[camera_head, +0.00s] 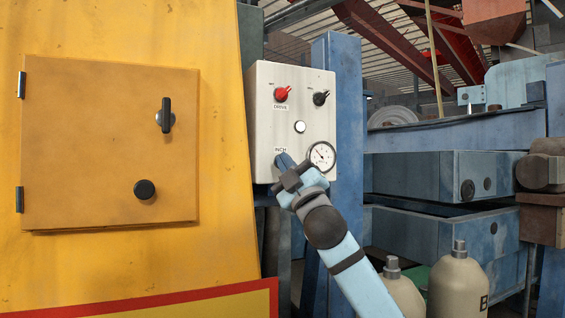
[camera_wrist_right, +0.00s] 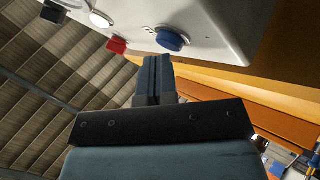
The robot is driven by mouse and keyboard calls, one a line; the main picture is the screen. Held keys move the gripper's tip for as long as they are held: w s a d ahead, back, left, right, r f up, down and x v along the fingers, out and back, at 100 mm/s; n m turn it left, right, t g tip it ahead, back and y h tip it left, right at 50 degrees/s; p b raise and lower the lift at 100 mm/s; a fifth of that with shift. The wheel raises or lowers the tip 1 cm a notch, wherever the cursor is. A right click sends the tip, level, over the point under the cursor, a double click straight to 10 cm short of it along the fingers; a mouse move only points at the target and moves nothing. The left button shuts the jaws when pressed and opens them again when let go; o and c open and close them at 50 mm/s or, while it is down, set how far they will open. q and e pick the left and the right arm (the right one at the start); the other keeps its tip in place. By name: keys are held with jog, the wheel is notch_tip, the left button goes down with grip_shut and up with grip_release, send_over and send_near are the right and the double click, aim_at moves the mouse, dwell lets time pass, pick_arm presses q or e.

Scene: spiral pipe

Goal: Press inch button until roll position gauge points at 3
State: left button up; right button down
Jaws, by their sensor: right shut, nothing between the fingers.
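A pale control box (camera_head: 262,130) stands right of the yellow panel. The round white roll position gauge (camera_head: 321,155) is at its lower right; its needle appears to point up and left, but the numbers are too small to read. The INCH label shows at the lower left, with my right gripper (camera_head: 284,161) over the button below it. In the right wrist view the blue inch button (camera_wrist_right: 172,40) sticks out just beyond the tips of my right gripper (camera_wrist_right: 156,62). The fingers are shut and empty; I cannot tell if they touch the button. My left gripper is not in view.
A red DRIVE knob (camera_head: 281,94), a black knob (camera_head: 320,98) and a white round button (camera_head: 299,127) are higher on the box. A yellow cabinet door (camera_head: 100,140) is left. Tan gas bottles (camera_head: 457,285) stand lower right.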

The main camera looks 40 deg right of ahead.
jog(key=shift+w, duration=0.2)
jog(key=shift+s, duration=0.15)
dwell(0.4)
jog(key=shift+s+a, duration=0.15)
jog(key=shift+s, duration=0.45)
jog(key=shift+s+a, duration=0.25)
jog(key=shift+s, duration=0.55)
jog(key=shift+s+a, duration=0.25)
jog(key=shift+s, duration=0.55)
jog(key=shift+s+a, duration=0.25)
jog(key=shift+s, duration=0.55)
